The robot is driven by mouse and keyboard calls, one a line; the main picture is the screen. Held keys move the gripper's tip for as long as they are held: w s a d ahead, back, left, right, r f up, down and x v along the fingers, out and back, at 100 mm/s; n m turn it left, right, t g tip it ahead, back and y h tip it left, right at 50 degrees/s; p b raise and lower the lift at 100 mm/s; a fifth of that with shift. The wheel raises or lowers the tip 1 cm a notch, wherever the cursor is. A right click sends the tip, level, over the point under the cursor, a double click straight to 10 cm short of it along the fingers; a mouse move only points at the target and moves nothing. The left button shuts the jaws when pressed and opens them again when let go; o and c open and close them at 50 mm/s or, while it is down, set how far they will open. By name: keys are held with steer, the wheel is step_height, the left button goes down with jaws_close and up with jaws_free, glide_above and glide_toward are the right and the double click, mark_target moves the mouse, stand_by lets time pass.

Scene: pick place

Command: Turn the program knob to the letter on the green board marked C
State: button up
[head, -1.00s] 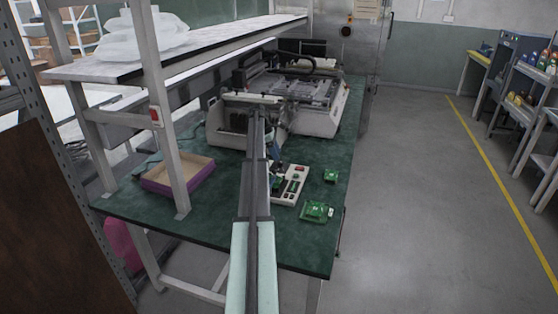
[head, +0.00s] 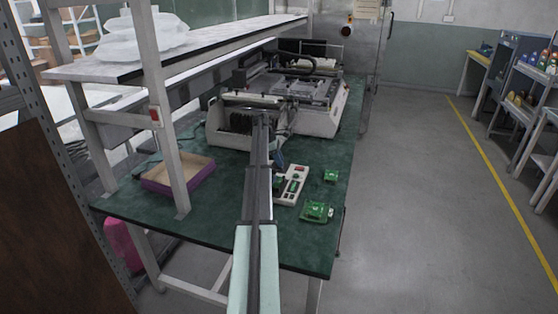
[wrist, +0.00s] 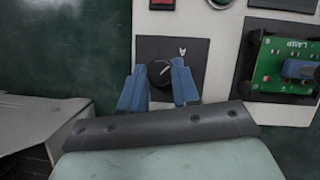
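In the wrist view a round black knob (wrist: 159,74) with a pale pointer line sits on a dark square plate (wrist: 195,48) of a white panel (wrist: 225,40). The pointer slants up and to the right. A green board (wrist: 280,68) marked LAMP is mounted right of the knob. In the head view the panel (head: 294,187) lies partly behind my arm.
Two loose green boards, a larger one (head: 316,212) and a smaller one (head: 331,175), lie right of the panel. A purple-sided tray (head: 165,184) is at left, beside a shelf post. A large machine (head: 318,118) stands behind.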

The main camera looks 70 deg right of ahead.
jaws_close()
steer(key=shift+m, duration=0.3)
steer(key=m, duration=0.1)
steer(key=m+y, duration=0.1)
steer(key=m, duration=0.1)
steer(key=m+y, duration=0.1)
steer(key=shift+d+m, duration=0.25)
steer(key=shift+m, duration=0.05)
steer(key=shift+m+t+y, duration=0.2)
steer(key=shift+m+y, duration=0.25)
steer(key=shift+m, duration=0.85)
steer(key=shift+m+t+y, duration=0.2)
steer(key=shift+m+y, duration=0.25)
steer(key=shift+m, duration=0.85)
steer(key=shift+o, duration=2.4)
jaws_free()
steer(key=shift+r, duration=0.15)
